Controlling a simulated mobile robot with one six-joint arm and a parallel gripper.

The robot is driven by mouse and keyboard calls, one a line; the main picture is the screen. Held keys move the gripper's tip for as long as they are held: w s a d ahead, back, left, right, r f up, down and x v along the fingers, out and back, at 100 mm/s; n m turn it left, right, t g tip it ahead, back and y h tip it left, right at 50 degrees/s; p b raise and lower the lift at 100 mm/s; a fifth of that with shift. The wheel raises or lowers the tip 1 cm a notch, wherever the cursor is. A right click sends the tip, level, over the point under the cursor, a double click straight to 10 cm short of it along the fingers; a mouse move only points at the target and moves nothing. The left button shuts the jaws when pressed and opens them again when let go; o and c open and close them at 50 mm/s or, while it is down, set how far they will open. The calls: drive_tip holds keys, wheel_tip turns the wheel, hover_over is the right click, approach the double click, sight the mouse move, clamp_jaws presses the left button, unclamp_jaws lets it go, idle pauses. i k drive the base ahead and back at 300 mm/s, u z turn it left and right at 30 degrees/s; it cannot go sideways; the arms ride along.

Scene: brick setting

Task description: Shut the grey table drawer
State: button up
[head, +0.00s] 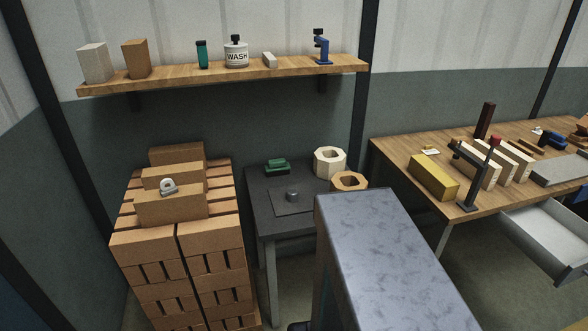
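The grey table drawer (548,234) hangs under the wooden table (400,157) at the right of the head view. It is pulled well out, and its pale inside shows. The part of it that I can see looks empty. Its right side is cut off by the picture's edge. My gripper is not in view, so I cannot tell its state or where it is relative to the drawer.
A yellow block (433,177), a dark clamp-like stand (468,175) and several pale bricks stand on the wooden table. A dark side table (258,205) and a brick stack (190,245) stand to the left. A shelf (220,76) holds bottles.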

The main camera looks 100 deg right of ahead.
sight(550, 234)
drive_tip(key=u, duration=0.1)
drive_tip(key=k, duration=1.65)
drive_tip(key=z, duration=1.4)
drive_tip(key=k, duration=0.2)
drive_tip(key=z, duration=2.3)
